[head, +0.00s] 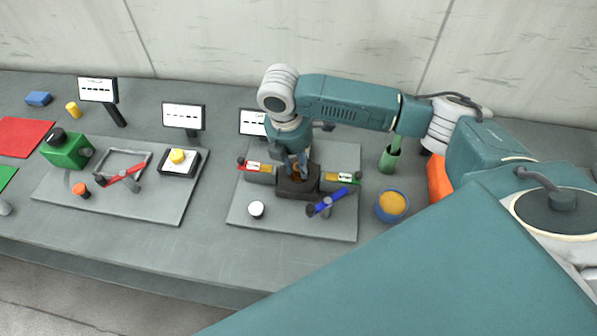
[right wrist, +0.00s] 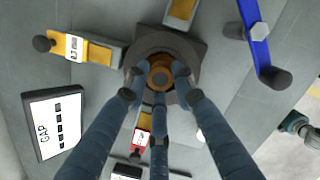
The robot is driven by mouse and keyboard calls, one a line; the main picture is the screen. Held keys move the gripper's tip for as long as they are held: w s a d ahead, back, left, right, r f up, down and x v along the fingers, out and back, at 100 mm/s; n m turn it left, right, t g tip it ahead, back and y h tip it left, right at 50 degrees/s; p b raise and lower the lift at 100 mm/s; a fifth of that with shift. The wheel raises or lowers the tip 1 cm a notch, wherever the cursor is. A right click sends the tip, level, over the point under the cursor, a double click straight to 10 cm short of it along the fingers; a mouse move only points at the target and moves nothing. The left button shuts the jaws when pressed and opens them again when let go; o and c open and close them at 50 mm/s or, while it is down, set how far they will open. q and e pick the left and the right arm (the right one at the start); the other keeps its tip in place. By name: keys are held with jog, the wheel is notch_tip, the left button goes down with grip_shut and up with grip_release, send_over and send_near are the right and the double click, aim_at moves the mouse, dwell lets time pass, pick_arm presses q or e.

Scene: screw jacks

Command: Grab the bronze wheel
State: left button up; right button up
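The bronze wheel (right wrist: 160,73) sits in the round dark opening of a dark block (right wrist: 195,50). In the head view the wheel (head: 296,175) is small and partly hidden by my right gripper (head: 296,167), which points down over the dark block (head: 290,193). In the right wrist view the three fingers of my right gripper (right wrist: 159,82) stand around the wheel. The fingertips look spread, with a narrow gap to its rim; contact is hard to judge. My left gripper is not in view.
The block stands on a grey plate (head: 250,222) with a blue lever (head: 328,203), a red-ended arm (head: 256,168) and a white knob (head: 256,209). Another plate (head: 160,211) lies left.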

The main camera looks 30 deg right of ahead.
grip_shut()
jog(key=shift+r, duration=0.1)
